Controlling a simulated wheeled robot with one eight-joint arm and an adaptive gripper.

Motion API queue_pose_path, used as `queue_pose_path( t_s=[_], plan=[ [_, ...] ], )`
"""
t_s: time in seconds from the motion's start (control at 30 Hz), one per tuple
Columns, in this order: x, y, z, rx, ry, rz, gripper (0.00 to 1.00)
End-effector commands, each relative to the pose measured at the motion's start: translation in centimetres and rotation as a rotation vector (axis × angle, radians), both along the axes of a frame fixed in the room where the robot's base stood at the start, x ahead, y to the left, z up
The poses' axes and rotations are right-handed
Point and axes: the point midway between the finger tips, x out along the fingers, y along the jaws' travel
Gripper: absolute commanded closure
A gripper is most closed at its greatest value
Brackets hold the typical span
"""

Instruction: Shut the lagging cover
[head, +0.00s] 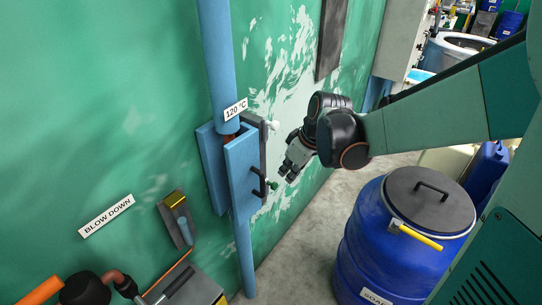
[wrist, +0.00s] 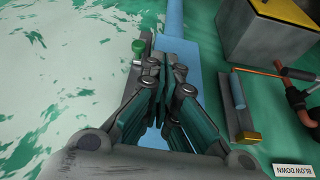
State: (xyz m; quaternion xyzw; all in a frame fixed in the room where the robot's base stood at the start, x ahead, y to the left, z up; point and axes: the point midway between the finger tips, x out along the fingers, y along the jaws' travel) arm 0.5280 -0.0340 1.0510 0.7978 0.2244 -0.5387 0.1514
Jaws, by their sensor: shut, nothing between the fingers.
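The blue lagging cover (head: 243,180) is on the vertical blue pipe (head: 219,60), below the 120 °C tag. Its front panel stands apart from the blue part behind it (head: 208,160), with a dark gap at the top, so it looks open. Contact cannot be told.
A blue drum (head: 375,235) with a grey lid stands at lower right. A small grey wall fitting with a yellow top (head: 174,199) is left of the cover, near the BLOW DOWN sign (head: 106,215). A grey box (head: 190,287) is below. Bare floor (head: 310,225) lies between wall and drum.

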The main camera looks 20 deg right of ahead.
Motion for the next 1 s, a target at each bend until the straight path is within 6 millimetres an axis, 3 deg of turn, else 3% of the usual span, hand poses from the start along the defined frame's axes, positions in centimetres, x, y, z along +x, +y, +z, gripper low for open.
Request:
queue_pose_path(
  t_s=[0.43, 0.7, 1.0],
  plan=[
    [2.9, 1.7, -8.3, -0.001, 0.000, 0.002, 1.00],
    [5.7, 3.4, -8.1, 0.000, 0.000, 0.000, 1.00],
    [6.3, 3.8, -7.9, 0.000, 0.000, 0.000, 1.00]
  ],
)
